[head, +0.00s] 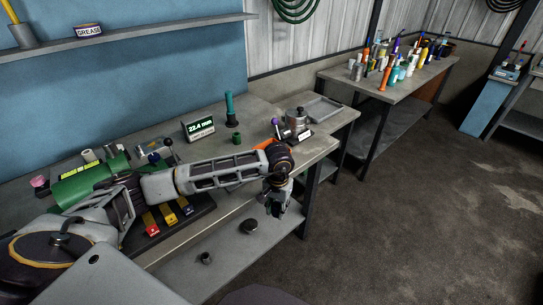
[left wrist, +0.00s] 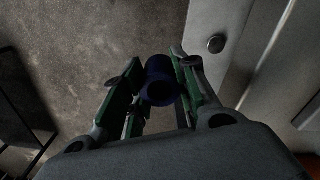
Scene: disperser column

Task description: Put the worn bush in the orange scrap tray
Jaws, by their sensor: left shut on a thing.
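My left gripper (head: 276,207) hangs beyond the front edge of the bench, above the lower shelf and floor side. In the left wrist view my left gripper (left wrist: 160,85) is shut on a dark blue hollow bush (left wrist: 160,90), held between the green-lined fingers. Wear on the bush is too dark to tell. The orange scrap tray (head: 261,146) shows only as an orange sliver behind my left forearm near the bench's right end; most of it is hidden. My right gripper is not in view.
A lower shelf (head: 222,262) carries two dark round parts (head: 249,227). On the bench stand a green readout (head: 199,128), a green-topped post (head: 230,105), a small green bush (head: 236,138) and a metal pot (head: 296,118). Coloured blocks (head: 168,213) sit near its front. Floor right is clear.

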